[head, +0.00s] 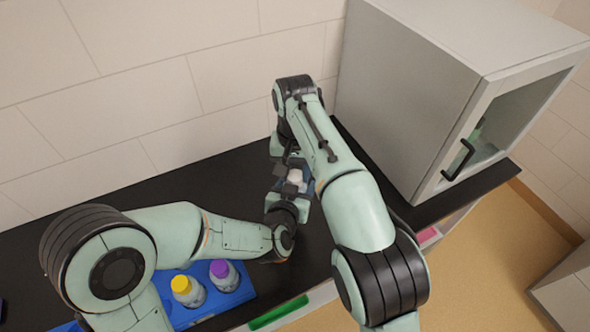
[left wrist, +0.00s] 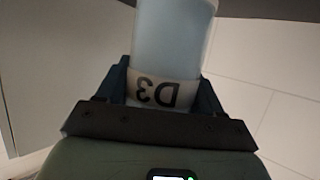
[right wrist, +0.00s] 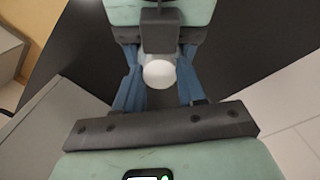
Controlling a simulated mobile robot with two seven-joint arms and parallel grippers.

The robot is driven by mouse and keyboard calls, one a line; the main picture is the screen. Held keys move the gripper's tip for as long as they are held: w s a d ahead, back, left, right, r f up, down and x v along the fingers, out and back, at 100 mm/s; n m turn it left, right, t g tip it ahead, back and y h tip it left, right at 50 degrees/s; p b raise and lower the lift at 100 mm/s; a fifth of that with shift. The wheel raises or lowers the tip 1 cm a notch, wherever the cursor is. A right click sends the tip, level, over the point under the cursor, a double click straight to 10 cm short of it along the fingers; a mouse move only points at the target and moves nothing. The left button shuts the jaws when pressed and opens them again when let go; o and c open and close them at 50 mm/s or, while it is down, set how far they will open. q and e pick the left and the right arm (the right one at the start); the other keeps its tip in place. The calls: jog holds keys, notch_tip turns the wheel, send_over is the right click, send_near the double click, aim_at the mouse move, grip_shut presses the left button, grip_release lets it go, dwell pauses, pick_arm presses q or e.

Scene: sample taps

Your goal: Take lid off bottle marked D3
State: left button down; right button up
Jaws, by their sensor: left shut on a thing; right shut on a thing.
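The bottle marked D3 (left wrist: 172,40) is pale, with its label (left wrist: 158,93) upside down in the left wrist view. My left gripper (head: 290,198) is shut on the bottle's body, with a dark finger on each side. A white round lid (right wrist: 160,73) shows between the blue fingers of my right gripper (head: 293,168), which is shut on it. The lid also shows in the head view (head: 295,176). Both grippers are close together, facing each other over the black counter. The bottle's neck is hidden, so I cannot tell whether the lid is still seated.
A blue rack (head: 238,294) at the lower left holds a yellow-lidded bottle (head: 187,290) and a purple-lidded bottle (head: 223,274). A grey cabinet (head: 430,90) with a glass door stands at the right. Bare black counter (head: 130,193) lies along the wall.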

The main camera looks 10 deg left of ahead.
jog(key=shift+r, duration=0.2)
jog(key=shift+r, duration=0.9)
